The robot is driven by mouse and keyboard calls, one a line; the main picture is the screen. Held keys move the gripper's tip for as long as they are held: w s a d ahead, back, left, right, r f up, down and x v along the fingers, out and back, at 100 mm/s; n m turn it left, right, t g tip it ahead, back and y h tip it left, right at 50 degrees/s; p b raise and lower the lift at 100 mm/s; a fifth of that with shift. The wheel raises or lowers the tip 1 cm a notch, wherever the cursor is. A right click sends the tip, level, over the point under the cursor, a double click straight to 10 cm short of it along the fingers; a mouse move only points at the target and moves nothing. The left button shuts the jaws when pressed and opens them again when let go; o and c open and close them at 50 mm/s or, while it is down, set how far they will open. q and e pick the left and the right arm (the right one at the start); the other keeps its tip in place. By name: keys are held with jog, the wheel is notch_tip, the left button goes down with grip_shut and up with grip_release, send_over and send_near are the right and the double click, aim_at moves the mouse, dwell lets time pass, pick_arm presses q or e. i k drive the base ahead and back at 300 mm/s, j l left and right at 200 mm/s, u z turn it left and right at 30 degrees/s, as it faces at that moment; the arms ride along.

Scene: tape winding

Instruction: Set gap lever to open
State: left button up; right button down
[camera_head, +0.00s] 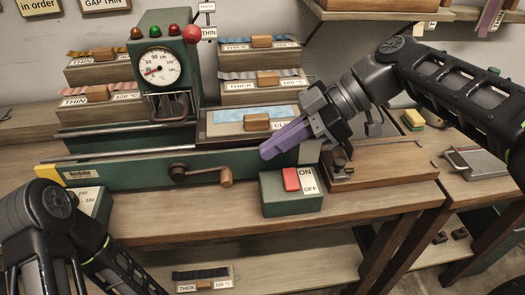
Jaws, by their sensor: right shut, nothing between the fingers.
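A green machine (165,60) stands at the back left of the bench, with a round dial gauge (158,67) on its face. A red ball knob (192,34) sits at its upper right side, beside small white signs too small to read. This looks like the gap lever, but its setting cannot be told. My right gripper (270,149) has purple fingers shut and empty. It is in front of the tray with the light-blue strip (243,115), low and to the right of the red knob. My left arm shows at the lower left; its gripper is out of view.
A crank with a wooden handle (225,177) sticks out of the machine's long green front. A green ON/OFF box (292,204) with a red switch stands below my right gripper. Labelled trays (268,80) stand right of the gauge.

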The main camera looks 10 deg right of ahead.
aim_at(192, 34)
jog(key=k, duration=1)
